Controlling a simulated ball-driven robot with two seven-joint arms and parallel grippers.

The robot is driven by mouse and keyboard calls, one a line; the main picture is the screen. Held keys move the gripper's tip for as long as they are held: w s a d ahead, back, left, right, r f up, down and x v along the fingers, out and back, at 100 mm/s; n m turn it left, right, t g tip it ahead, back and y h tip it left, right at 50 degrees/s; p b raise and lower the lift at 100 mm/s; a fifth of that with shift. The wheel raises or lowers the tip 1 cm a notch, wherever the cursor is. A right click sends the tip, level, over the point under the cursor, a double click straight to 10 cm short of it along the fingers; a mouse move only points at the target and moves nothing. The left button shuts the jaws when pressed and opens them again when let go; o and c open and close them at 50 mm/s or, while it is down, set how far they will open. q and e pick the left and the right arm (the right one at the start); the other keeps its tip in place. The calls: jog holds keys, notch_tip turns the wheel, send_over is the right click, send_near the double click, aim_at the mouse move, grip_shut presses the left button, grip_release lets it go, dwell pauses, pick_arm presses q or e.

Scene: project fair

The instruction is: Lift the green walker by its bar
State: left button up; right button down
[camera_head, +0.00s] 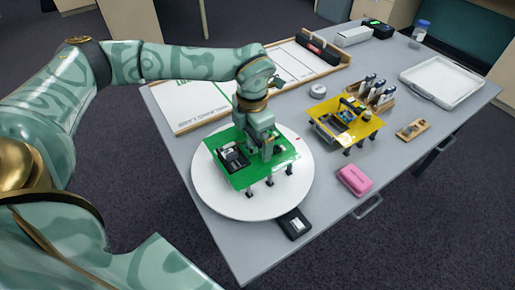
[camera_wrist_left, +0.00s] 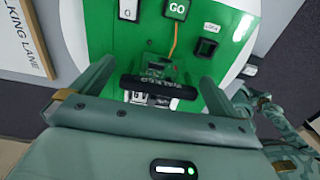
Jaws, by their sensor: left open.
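The green walker (camera_head: 240,172) is a flat green plate on several short black legs. It stands on a round white disc (camera_head: 215,200) on the grey table. My left gripper (camera_head: 267,150) is over the plate and partly hides its middle. In the left wrist view my left gripper (camera_wrist_left: 157,82) is open, with one finger on each side of the walker's black bar (camera_wrist_left: 158,87). My right gripper is not in view.
A yellow walker (camera_head: 366,127) stands to the right. A pink case (camera_head: 354,180) and a black device (camera_head: 294,223) lie near the front edge. Framed white boards (camera_head: 195,108) lie behind the disc. A white tray (camera_head: 442,82) is at the far right.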

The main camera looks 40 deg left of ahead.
pick_arm(q)
jog(key=shift+r, duration=0.15)
jog(key=c, duration=1.1)
